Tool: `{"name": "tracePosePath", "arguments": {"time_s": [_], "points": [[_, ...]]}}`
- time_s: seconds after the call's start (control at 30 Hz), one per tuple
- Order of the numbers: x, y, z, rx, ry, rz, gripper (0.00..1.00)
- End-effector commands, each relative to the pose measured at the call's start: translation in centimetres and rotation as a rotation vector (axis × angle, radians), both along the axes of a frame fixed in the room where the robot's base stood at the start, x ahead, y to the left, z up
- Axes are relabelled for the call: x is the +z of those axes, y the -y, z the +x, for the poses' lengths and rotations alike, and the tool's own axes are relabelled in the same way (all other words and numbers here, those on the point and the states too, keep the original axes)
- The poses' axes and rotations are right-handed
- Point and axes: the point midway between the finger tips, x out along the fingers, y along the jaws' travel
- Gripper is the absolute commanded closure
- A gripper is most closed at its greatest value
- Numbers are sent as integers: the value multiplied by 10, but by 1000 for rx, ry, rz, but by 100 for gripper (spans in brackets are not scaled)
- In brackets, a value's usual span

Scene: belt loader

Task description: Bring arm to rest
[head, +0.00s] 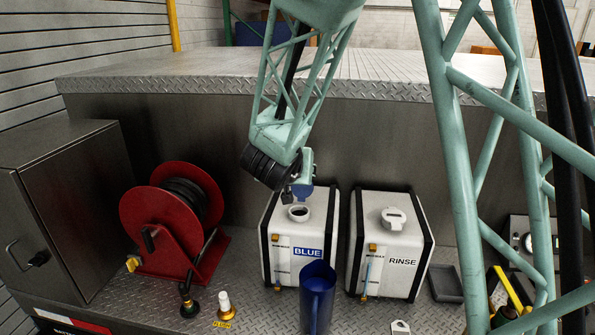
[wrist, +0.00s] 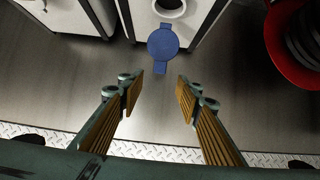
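My arm reaches down to the tank labelled BLUE (head: 308,274). My gripper (head: 298,188) is small and partly hidden in the head view. In the wrist view my gripper (wrist: 160,84) is open, its two padded fingers apart with nothing between them. A blue cap with two tabs (wrist: 163,45) lies just beyond the fingertips, beside the tank's open round filler neck (wrist: 170,6). The filler neck also shows uncovered in the head view (head: 299,212). I cannot tell what the cap rests on.
A white tank labelled RINSE (head: 402,262), with a white cap, stands right of the BLUE tank. A blue jug (head: 317,300) stands in front. A red hose reel (head: 172,225) and grey cabinet (head: 75,205) are at left. A tread-plate ledge (head: 215,78) runs behind.

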Motion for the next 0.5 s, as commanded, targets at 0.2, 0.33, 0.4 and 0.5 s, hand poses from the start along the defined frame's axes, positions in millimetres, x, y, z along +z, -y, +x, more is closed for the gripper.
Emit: {"name": "tracePosePath", "arguments": {"time_s": [0.2,0.33,0.4,0.5], "points": [[0,0,0,0,0,0,68],[0,1,0,3,-1,8,68],[1,3,0,7,-3,17,68],[3,6,-1,15,-7,38,68]]}}
